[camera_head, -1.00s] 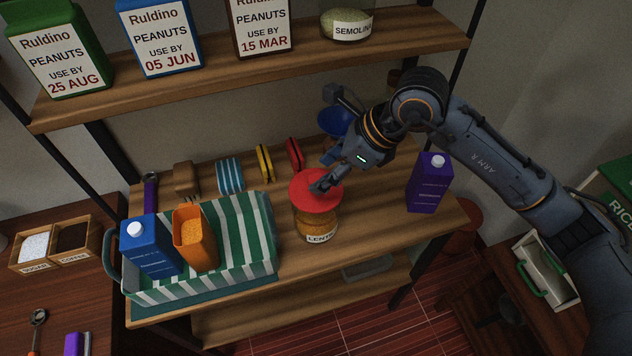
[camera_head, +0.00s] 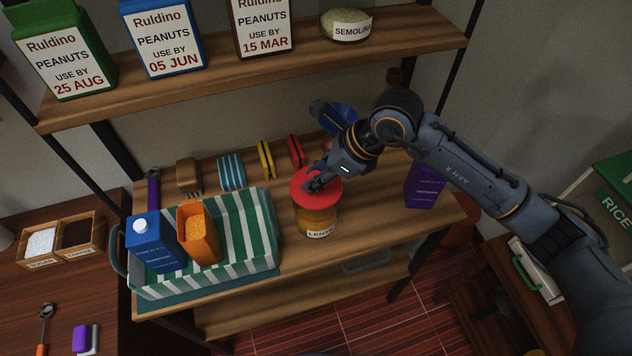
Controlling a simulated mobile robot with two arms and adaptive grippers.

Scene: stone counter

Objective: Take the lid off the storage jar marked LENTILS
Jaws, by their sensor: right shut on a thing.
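The LENTILS jar (camera_head: 318,221) stands upright on the wooden shelf top, right of the striped basket. Its label is partly cut off by the angle but reads "LENT". A round red lid (camera_head: 328,196) sits over its mouth. I cannot tell whether there is a small gap under the lid. My right gripper (camera_head: 312,185) reaches down from the upper right and is shut on the lid at its top middle. The fingers hide the part they grip. My left gripper is not in view.
A striped basket (camera_head: 205,284) holding a blue carton (camera_head: 158,250) and an orange container (camera_head: 199,240) is left of the jar. A purple carton (camera_head: 424,191), partly behind my arm, is right. A SEMOLINA jar (camera_head: 347,26) stands on the upper shelf. Shelf room beside the jar is clear.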

